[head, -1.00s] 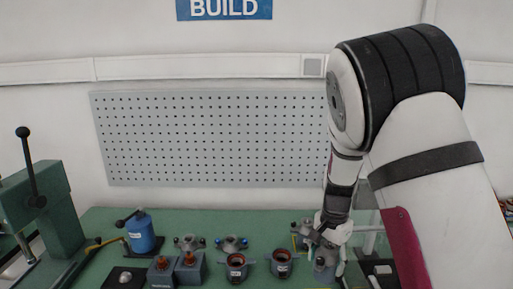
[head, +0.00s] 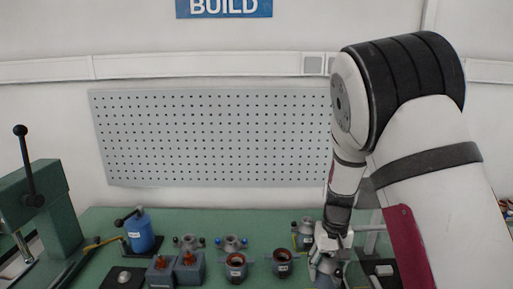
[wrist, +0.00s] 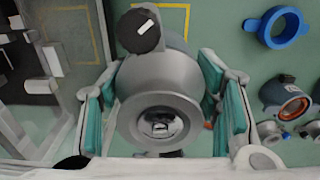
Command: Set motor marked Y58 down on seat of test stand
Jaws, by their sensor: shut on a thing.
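My gripper (wrist: 165,105) is shut on a grey, rounded metal motor (wrist: 160,85), with teal pads against both its sides. Its round end with a shiny centre faces the wrist camera. No Y58 marking is readable on it. In the head view my gripper (head: 328,250) is low at the right of the bench and hides most of the motor. A dark base with white blocks (wrist: 50,60) and a clear panel lies left of the gripper in the wrist view. I cannot tell whether it belongs to the test stand; no seat is clearly visible.
A blue ring (wrist: 275,42) and copper-cored housings (head: 236,262) lie to one side. A blue canister (head: 140,232) and a green press (head: 50,215) are farther left.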

